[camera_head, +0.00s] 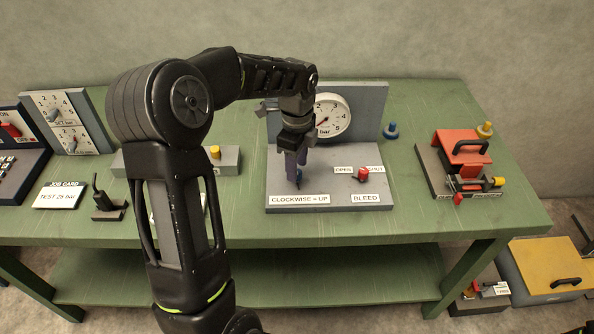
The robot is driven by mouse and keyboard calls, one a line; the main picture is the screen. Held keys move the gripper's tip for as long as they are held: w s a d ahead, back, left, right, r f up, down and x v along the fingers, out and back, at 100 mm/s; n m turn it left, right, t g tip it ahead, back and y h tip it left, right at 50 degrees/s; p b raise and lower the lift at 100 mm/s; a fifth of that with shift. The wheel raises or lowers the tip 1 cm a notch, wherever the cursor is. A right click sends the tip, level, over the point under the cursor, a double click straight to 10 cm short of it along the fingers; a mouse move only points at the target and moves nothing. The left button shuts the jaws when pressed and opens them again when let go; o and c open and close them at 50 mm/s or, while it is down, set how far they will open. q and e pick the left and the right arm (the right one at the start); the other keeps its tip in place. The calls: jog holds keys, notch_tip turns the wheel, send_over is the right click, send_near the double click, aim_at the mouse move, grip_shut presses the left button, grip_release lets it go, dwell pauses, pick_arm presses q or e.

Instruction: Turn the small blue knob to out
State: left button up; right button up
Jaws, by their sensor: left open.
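My left gripper (297,172) points down over the left part of the grey gauge panel (330,200), above the "CLOCKWISE = UP" label. It is open. Something small and dark blue shows at its fingertips, but I cannot tell whether it is a knob or part of the gripper, nor whether they touch. A small blue knob-like piece (391,130) stands on the green bench right of the panel, apart from the gripper. No "out" mark can be read.
The panel carries a dial gauge (331,117) and a red knob (362,174) by "OPEN" and "SHUT" labels. A red clamp-like fixture (461,148) stands to the right. My left arm hides part of a grey block (228,160) with a yellow knob (215,152).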

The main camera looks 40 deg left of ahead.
pick_arm(q)
jog(key=shift+f, duration=1.6)
jog(key=shift+c, duration=0.3)
grip_shut()
